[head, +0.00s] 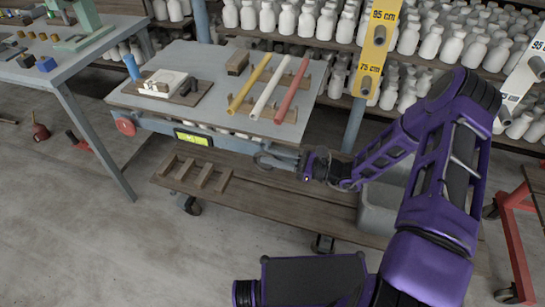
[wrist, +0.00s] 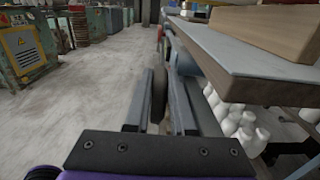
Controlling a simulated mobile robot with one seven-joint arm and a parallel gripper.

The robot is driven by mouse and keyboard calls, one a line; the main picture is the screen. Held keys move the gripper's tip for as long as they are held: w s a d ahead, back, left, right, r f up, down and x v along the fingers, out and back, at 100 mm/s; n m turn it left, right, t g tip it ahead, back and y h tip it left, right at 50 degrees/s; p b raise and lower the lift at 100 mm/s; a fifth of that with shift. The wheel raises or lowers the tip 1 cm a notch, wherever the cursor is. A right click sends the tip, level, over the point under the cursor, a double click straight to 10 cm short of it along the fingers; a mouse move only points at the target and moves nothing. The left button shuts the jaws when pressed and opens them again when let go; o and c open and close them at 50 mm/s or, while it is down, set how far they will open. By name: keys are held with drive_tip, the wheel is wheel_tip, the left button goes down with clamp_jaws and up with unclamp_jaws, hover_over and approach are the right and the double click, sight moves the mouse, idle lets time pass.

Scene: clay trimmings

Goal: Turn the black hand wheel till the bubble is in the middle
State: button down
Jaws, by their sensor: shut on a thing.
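The black hand wheel (head: 266,160) is at the front of the grey-topped bench, near its right end. My gripper (head: 290,163) reaches it from the right and is shut on its rim. In the wrist view the dark wheel (wrist: 159,95) shows edge-on between my two fingers; its far side is partly hidden. The level vial (head: 193,139) is a yellow-green window on the bench's front edge, left of the wheel. Dark marks show in it, but it is too small to tell where the bubble lies.
On the bench top (head: 215,115) lie yellow, white and red rods (head: 270,95) on wooden rests, and a white block (head: 163,83). A red knob (head: 126,127) is at the front left. A slatted lower shelf (head: 225,195) lies below.

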drive_tip(key=shift+a+r+h+p, duration=0.1)
drive_tip(key=shift+r+h+p, duration=0.25)
drive_tip(key=shift+p, duration=0.35)
drive_tip(key=shift+f+g+h+p, duration=0.1)
drive_tip(key=shift+g+h+p, duration=0.25)
drive_tip(key=shift+p, duration=0.15)
drive_tip(key=shift+f, duration=0.15)
drive_tip(key=c, duration=1)
unclamp_jaws()
drive_tip(key=shift+c, duration=0.2)
drive_tip(key=v, duration=1.7)
drive_tip(key=shift+p, duration=0.4)
drive_tip(key=shift+o, duration=0.2)
drive_tip(key=shift+s, duration=0.1)
